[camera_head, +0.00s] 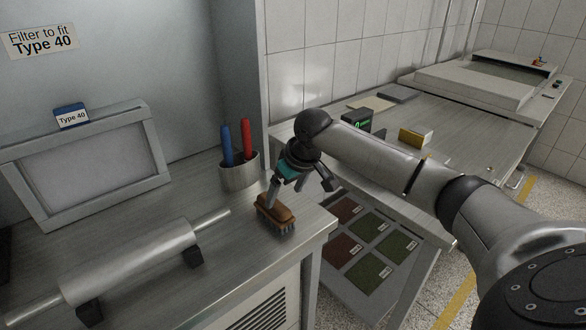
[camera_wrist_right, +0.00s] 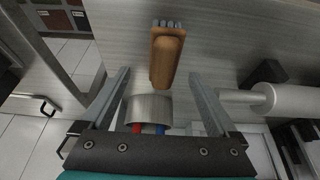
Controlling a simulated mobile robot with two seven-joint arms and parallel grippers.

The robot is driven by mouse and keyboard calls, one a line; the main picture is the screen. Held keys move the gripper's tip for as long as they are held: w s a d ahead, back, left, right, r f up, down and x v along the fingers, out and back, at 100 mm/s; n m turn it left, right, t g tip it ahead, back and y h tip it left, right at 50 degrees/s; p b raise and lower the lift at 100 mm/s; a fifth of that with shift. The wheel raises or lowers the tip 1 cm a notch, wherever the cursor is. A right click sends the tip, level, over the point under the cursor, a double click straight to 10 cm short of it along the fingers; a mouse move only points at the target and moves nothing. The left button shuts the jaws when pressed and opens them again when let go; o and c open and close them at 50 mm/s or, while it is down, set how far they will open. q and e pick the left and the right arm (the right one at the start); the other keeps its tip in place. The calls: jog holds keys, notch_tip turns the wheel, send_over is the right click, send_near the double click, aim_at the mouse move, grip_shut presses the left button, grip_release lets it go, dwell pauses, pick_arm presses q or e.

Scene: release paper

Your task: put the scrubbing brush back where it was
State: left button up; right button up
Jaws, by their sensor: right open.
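The scrubbing brush (camera_head: 275,209) has a brown wooden back and dark bristles. It rests bristles down on the metal bench top near its right front corner. In the right wrist view, the brush (camera_wrist_right: 167,58) shows between the two fingers, with its far end reaching past the fingertips. My right gripper (camera_head: 300,193) is open close by the brush, with one finger near the brush's back end and the other out to the right. I see no contact, but the exact gap is hard to tell. My left gripper is not in view.
A metal cup (camera_head: 239,172) with a blue and a red marker stands just behind the brush. A metal roller (camera_head: 130,262) lies to the left, and a framed screen (camera_head: 90,168) leans behind it. The bench (camera_head: 225,272) ends just right of the brush.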

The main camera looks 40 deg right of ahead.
jog(key=p+v, duration=0.1)
jog(key=v, duration=0.5)
jog(key=shift+r, duration=0.4)
jog(key=shift+s, duration=0.15)
